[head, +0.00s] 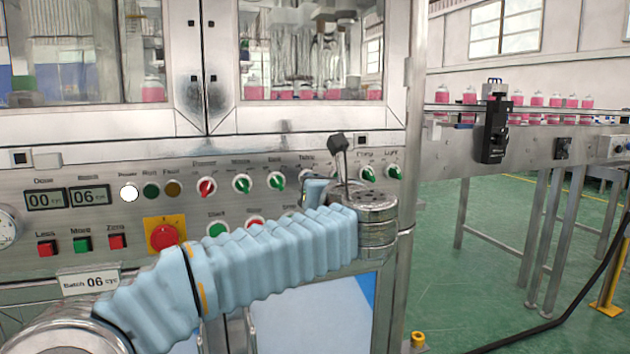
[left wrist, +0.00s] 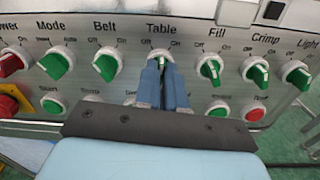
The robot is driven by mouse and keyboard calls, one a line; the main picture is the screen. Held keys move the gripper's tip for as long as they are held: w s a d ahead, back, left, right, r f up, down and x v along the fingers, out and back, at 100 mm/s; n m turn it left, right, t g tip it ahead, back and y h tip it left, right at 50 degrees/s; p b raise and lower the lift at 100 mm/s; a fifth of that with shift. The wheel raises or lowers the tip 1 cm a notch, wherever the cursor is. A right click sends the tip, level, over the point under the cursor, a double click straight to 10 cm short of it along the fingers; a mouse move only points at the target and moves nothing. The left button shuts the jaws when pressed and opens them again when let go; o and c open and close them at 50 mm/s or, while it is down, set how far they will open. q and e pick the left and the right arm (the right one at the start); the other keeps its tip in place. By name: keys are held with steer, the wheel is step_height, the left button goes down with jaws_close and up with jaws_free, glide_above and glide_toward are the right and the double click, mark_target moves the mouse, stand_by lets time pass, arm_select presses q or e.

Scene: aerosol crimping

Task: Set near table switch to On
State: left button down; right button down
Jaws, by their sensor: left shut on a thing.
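The Table switch (left wrist: 161,56) is a round knob with a green handle under the "Table" label in the left wrist view. My left gripper (left wrist: 161,72) is shut on it, with one blue finger on each side of the handle. The fingers cover much of the knob, so its exact angle is hard to tell. In the head view, my left gripper (head: 316,188) is at the panel under the "Table" label, and the switch is hidden behind it and my wrist. My right gripper is not in view.
The Belt switch (left wrist: 107,67) is close on the left and the Fill switch (left wrist: 209,68) close on the right. Push buttons sit below the row. A red emergency knob (head: 163,236) is at lower left. A conveyor with pink bottles (head: 537,100) runs at right.

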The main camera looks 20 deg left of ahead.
arm_select(q)
steer(key=shift+m+p, duration=0.75)
steer(key=shift+m, duration=1.55)
steer(key=shift+f, duration=0.1)
steer(key=c, duration=1.2)
jaws_free()
steer(key=shift+d, duration=0.1)
steer(key=v, duration=1.3)
steer(key=shift+s+d+b, duration=0.2)
steer(key=shift+s+b, duration=0.1)
steer(key=shift+s, duration=0.05)
